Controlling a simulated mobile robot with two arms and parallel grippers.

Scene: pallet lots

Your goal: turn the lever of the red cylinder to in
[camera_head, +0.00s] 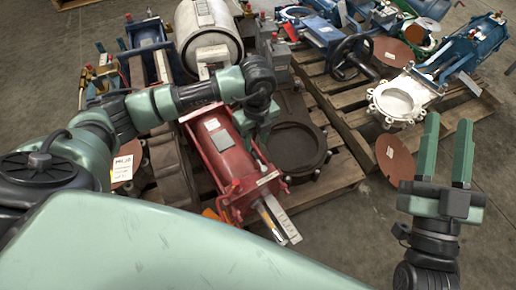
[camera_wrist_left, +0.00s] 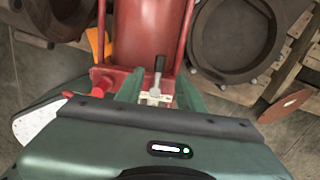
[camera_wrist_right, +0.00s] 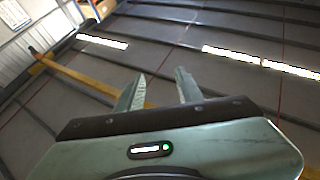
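The red cylinder (camera_head: 222,160) lies on a pallet in the middle of the head view. Its red body also fills the top middle of the left wrist view (camera_wrist_left: 148,30). There a small lever (camera_wrist_left: 159,65) with a dark handle stands on a pale fitting (camera_wrist_left: 155,97) by the cylinder. My left gripper (camera_wrist_left: 160,88) is open, one finger on each side of the lever and fitting; I cannot tell whether they touch. In the head view my left gripper (camera_head: 248,118) is at the cylinder's right side, and the lever is not discernible. My right gripper (camera_head: 446,135) is open, empty and raised.
A dark flange ring (camera_head: 290,140) lies right of the cylinder. Blue valves and a black handwheel (camera_head: 352,57) crowd the pallet behind. A white round flange (camera_head: 396,103) and a brown disc (camera_head: 392,158) are near my right gripper. Bare floor shows at the lower right.

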